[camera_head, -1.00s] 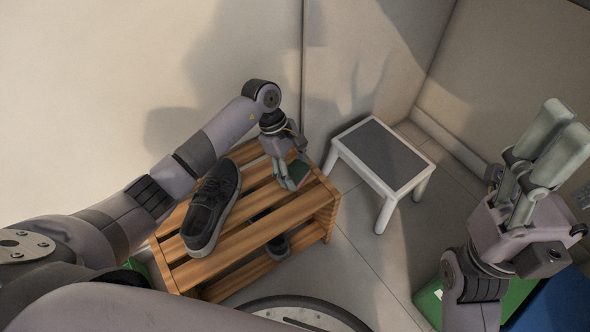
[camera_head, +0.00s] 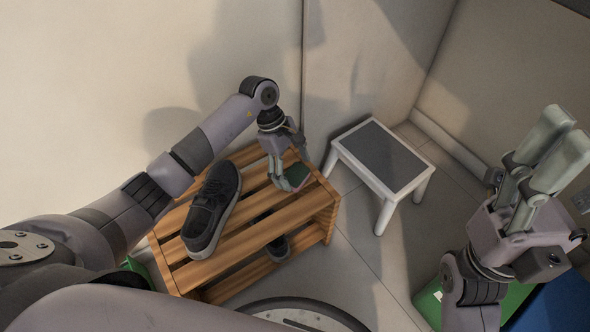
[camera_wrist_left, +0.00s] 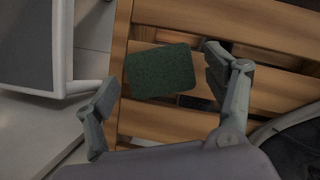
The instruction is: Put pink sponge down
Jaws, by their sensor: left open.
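The sponge (camera_head: 297,175) shows a dark green face rather than pink. In the left wrist view the sponge (camera_wrist_left: 160,71) lies on the slats near the end of a wooden rack (camera_head: 252,240), between my left fingers. My left gripper (camera_head: 289,177) is open, pointing down over the rack. In the left wrist view its fingers (camera_wrist_left: 160,82) stand apart, with visible gaps on both sides of the sponge. My right gripper (camera_head: 562,128) is raised at the right, away from the rack, with its fingers side by side; their opening is unclear.
A dark shoe (camera_head: 211,207) sits on the rack's top, left of the sponge. Another shoe (camera_head: 278,247) is partly visible on the lower level. A white stool with a grey top (camera_head: 381,157) stands right of the rack. Green (camera_head: 428,300) and blue (camera_head: 558,305) objects lie at lower right.

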